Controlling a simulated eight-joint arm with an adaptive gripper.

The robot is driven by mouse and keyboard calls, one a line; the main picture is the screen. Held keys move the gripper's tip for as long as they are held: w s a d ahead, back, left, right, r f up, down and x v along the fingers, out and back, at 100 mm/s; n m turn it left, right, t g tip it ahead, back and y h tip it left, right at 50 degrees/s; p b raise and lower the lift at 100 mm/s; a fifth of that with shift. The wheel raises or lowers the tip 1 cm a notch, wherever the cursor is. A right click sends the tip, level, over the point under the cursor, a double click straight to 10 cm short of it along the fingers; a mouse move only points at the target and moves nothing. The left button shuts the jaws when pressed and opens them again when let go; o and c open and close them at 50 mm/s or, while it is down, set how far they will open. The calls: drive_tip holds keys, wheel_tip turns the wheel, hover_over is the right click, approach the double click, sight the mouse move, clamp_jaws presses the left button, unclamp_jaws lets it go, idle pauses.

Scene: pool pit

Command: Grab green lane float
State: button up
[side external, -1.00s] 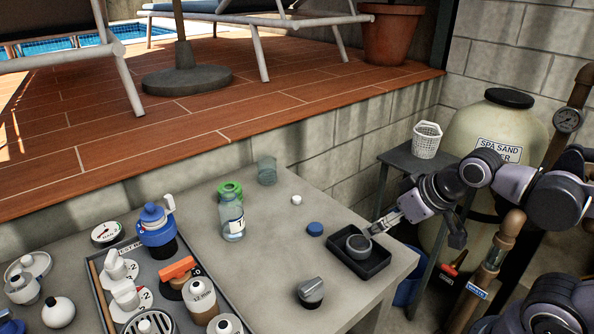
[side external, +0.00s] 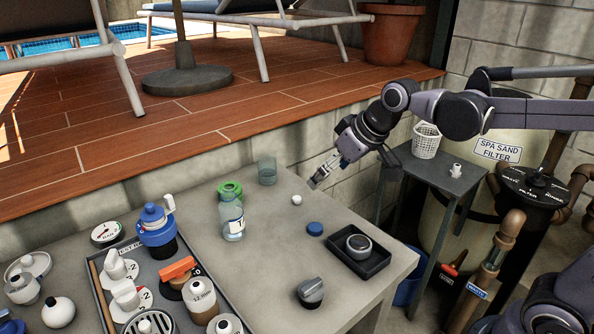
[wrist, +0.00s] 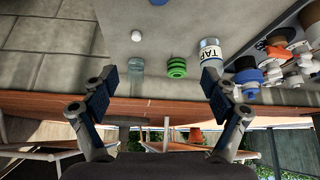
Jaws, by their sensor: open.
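The green lane float (side external: 229,190) stands on the grey bench, right behind a clear bottle with a white label (side external: 233,222) that hides part of it. In the wrist view the green float (wrist: 177,67) shows ribbed and whole, between the clear cup and the labelled bottle (wrist: 209,52). My gripper (side external: 316,181) is above the back right part of the bench, to the right of the float and apart from it. In the wrist view its two fingers (wrist: 160,90) are spread wide with nothing between them.
A clear cup (side external: 267,171) stands just right of the float. A small white ball (side external: 297,199), a blue cap (side external: 315,229) and a black tray (side external: 375,265) lie nearer the right. A crowded parts tray (side external: 98,290) fills the left. The block wall and deck edge rise behind.

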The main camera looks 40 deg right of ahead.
drive_tip(key=w+a+n, duration=0.2)
drive_tip(key=w+a, duration=0.2)
drive_tip(key=w, duration=0.9)
drive_tip(key=n+g+y, duration=0.1)
approach(238, 189)
drive_tip(key=w, duration=0.2)
drive_tip(key=x, duration=0.5)
drive_tip(key=shift+a+f, duration=0.2)
drive_tip(key=shift+a, duration=0.2)
drive_tip(key=shift+a+x, duration=0.15)
drive_tip(key=shift+x, duration=1.25)
drive_tip(key=shift+a+x, duration=0.15)
drive_tip(key=shift+x, duration=1.25)
drive_tip(key=shift+s, duration=0.15)
drive_tip(key=c, duration=1.2)
